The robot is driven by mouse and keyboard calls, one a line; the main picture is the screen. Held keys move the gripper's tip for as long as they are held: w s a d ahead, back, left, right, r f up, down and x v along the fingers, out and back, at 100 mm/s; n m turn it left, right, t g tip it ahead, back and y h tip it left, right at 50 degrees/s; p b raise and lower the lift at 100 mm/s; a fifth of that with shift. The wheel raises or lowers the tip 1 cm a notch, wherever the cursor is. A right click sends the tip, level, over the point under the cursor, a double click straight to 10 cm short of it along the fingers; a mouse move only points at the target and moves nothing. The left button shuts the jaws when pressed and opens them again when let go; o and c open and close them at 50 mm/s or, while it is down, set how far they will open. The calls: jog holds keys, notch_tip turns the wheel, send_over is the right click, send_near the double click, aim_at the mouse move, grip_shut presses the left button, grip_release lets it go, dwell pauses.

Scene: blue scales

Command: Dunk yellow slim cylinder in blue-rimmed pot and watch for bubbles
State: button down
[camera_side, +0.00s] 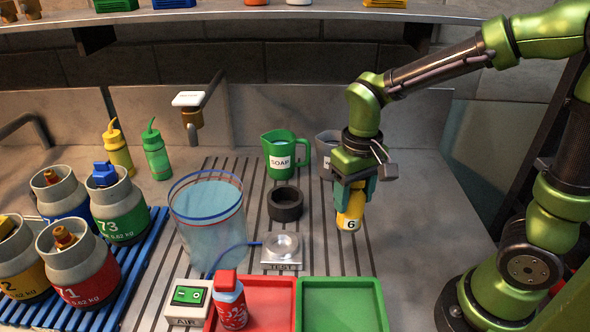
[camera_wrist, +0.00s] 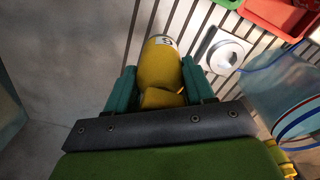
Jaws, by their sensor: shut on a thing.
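My gripper (camera_side: 353,192) points down, its teal fingers shut on the yellow slim cylinder (camera_side: 350,215). The cylinder has a white band marked 6 and hangs over the right part of the counter; I cannot tell its exact height. In the wrist view the yellow cylinder (camera_wrist: 160,62) sits between the two fingers (camera_wrist: 158,88). The blue-rimmed pot (camera_side: 208,228) is a clear tub with a blue rim, a red ring and bluish water, left of my gripper and apart from it. Part of the pot (camera_wrist: 285,95) shows at the right in the wrist view.
Between pot and gripper stand a black ring (camera_side: 285,204) and a silver TEST stand (camera_side: 282,250). A green SOAP jug (camera_side: 284,155) and a grey jug (camera_side: 325,148) are behind. Red (camera_side: 268,297) and green trays (camera_side: 342,305) lie in front; a red bottle (camera_side: 230,303) stands beside the AIR switch box (camera_side: 188,300).

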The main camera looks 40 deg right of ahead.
jog(key=w+r+n, duration=0.3)
jog(key=w+r, duration=0.5)
jog(key=w, duration=0.5)
jog(key=w+a+r+m, duration=0.1)
jog(key=w+a+r, duration=0.1)
jog(key=a, duration=0.8)
jog(key=w+a+r+m, duration=0.1)
jog(key=w+a, duration=0.3)
jog(key=a, duration=0.6)
jog(key=shift+w+a+r+m, duration=0.3)
jog(key=shift+w+r+m, duration=0.1)
jog(key=shift+m, duration=0.1)
jog(key=shift+f, duration=0.45)
jog(key=shift+f, duration=0.1)
